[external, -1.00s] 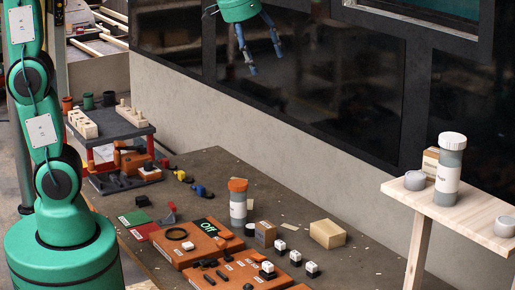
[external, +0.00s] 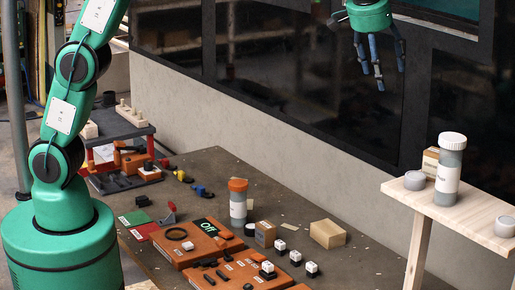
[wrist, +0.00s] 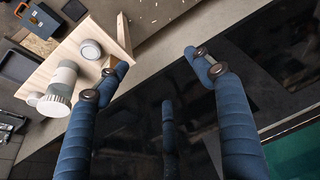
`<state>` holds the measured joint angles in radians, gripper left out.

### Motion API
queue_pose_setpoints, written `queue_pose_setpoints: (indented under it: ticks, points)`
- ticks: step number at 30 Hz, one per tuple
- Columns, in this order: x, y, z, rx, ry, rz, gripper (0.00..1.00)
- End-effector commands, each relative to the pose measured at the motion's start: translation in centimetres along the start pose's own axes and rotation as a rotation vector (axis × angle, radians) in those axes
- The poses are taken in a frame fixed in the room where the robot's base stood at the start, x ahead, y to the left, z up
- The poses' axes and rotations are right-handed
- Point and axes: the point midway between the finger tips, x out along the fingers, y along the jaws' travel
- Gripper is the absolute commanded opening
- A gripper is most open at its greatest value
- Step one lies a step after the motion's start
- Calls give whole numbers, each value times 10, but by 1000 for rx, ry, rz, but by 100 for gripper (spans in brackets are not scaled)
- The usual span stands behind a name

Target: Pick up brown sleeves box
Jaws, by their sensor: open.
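Three brown boxes show in the external view; I cannot read which one is labelled sleeves. A small brown box (external: 430,160) stands on the wooden shelf at the right, partly hidden behind a white-capped bottle (external: 449,172). Another small box (external: 265,234) and a larger plain one (external: 327,234) stand on the dark table. My gripper (external: 381,72) is open and empty, high in front of the dark panels, left of and above the shelf. In the wrist view my gripper (wrist: 152,64) has its fingers spread; the left finger covers most of the shelf box (wrist: 121,69).
The wooden shelf (external: 478,225) also bears two grey round containers (external: 415,180). An orange-capped bottle (external: 238,205), orange cases (external: 205,240) and several small blocks crowd the table. The space between my gripper and the shelf looks clear.

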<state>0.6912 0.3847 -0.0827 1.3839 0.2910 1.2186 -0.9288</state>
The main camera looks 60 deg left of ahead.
Motion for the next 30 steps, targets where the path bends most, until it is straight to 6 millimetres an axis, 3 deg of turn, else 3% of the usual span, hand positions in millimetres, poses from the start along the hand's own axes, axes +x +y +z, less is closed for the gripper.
queue_pose_setpoints:
  ticks: [1, 6, 13, 19, 30]
  points:
    - [3, 21, 2, 2, 1, -3, 67]
    - [13, 81, 13, -16, 8, -13, 67]
    - [24, 140, 30, -37, 19, -22, 67]
    - [28, 158, 37, -47, 25, -25, 67]
    - [29, 159, 38, -48, 24, -25, 67]
